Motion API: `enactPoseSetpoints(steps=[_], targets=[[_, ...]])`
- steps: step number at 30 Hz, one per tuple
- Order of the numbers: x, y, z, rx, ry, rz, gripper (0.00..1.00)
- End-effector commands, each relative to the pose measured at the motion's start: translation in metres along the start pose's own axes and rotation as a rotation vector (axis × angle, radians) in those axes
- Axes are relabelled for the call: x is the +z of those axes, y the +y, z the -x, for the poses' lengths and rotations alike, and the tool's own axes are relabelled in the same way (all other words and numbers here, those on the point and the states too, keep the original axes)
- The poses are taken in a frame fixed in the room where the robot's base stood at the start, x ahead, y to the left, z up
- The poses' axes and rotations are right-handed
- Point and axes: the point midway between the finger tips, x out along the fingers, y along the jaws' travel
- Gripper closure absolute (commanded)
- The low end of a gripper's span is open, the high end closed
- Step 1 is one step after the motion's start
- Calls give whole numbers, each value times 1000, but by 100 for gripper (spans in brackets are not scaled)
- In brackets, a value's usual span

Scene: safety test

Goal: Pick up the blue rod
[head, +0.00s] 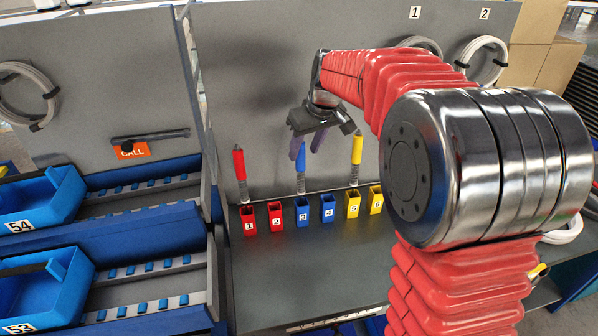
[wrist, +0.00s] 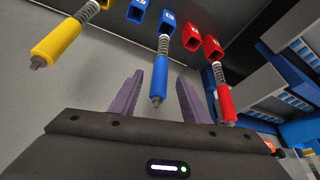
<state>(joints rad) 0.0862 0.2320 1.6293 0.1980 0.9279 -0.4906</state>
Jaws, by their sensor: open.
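The blue rod (head: 300,158) stands upright above a grey spring behind the small blue boxes in the head view. In the wrist view the blue rod (wrist: 161,72) shows with its free end pointing toward me. My gripper (head: 306,146) is open, its purple fingers pointing down around the level of the rod's top. In the wrist view the fingers of my gripper (wrist: 160,76) lie apart to either side of the rod. Nothing is held. Whether a finger touches the rod cannot be told.
A red rod (head: 239,163) stands to the left and a yellow rod (head: 357,149) to the right, each on a spring. Numbered boxes, such as blue box 3 (head: 303,212), line the grey bench (head: 290,270). A grey back panel (head: 245,60) rises close behind.

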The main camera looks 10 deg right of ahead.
Motion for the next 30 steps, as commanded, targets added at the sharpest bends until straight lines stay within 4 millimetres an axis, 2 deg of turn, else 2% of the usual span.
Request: enactPoseSetpoints(steps=[12,30], targets=[[0,-1,-47,-1,-2,-1,57],[0,0,-50,0,-1,-1,57]])
